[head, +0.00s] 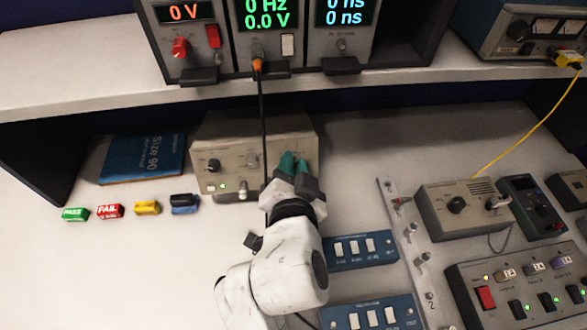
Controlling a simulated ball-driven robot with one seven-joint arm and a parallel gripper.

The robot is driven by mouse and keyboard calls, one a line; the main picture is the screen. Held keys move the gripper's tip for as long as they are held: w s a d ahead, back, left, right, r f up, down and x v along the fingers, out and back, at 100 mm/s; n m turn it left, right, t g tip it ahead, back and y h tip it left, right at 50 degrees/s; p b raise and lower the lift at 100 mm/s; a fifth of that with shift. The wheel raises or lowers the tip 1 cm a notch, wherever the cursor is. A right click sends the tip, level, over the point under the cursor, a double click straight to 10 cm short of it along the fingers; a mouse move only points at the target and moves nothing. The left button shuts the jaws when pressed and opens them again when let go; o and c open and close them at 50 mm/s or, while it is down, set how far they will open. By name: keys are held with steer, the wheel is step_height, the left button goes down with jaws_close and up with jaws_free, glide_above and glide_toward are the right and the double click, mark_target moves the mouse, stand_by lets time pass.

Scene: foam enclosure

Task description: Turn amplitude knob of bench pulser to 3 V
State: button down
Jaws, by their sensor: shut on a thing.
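The bench pulser appears to be the beige box (226,128) under the shelf; no label on it is readable. Its front has a black knob (213,166) at left, a middle knob (252,161), a lit white-green button area (216,187) and a connector at the bottom. My gripper (294,163), with teal fingertips, is at the right end of that front panel. It is shut on what seems to be the amplitude knob there, which the fingers hide. The knob's pointer and scale cannot be seen.
A black cable (262,115) hangs from the middle shelf unit (293,60), which reads 0 Hz and 0.0 V, past the pulser's front. Small coloured blocks (110,211) lie left. The bench's front left is clear.

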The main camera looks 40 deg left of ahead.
steer(key=shift+m, duration=1.1)
steer(key=c, duration=1)
jaws_free()
steer(key=shift+s, duration=0.1)
steer(key=b+v, duration=0.1)
steer(key=v, duration=0.9)
steer(key=shift+s+r, duration=0.2)
steer(key=shift+s, duration=0.1)
steer(key=shift+d, duration=0.15)
